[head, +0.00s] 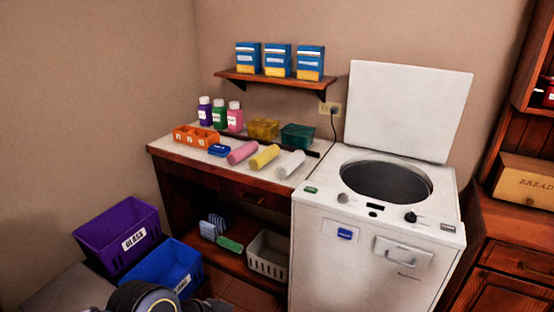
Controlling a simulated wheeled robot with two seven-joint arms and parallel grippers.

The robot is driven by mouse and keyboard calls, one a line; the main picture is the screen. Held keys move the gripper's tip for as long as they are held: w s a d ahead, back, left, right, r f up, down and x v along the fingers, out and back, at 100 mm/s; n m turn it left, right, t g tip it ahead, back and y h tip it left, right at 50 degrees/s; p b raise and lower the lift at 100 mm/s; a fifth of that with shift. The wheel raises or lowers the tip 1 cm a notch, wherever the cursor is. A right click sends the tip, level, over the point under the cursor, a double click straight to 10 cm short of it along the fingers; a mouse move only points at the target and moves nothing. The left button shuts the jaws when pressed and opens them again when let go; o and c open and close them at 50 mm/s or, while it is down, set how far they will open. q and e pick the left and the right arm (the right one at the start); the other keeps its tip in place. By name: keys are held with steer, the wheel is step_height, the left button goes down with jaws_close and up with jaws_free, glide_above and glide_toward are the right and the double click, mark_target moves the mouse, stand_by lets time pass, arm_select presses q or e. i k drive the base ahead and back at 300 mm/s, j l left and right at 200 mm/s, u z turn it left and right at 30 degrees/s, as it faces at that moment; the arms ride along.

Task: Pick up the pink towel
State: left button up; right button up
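A small blue item (219,150) lies to the left of the pink towel. A dark rounded part of my own body shows at the bottom edge, far from the towel. I see no gripper fingers in the head view.
A white top-loading washer (375,240) with its lid (409,110) raised stands right of the counter (172,147). Bottles, an orange divided box (196,136) and yellow and green bins stand behind the towels. A shelf (275,80) hangs above. Purple (115,235) and blue (160,270) bins stand lower left.

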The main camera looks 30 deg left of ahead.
mark_target(241, 154)
steer(key=j+u, duration=0.1)
steer(key=u, duration=0.3)
steer(key=i+u, duration=0.15)
steer(key=u, duration=0.3)
steer(key=i+j+u, duration=0.35)
steer(key=i, duration=0.25)
steer(key=i+u, duration=0.4)
steer(key=i, duration=0.95)
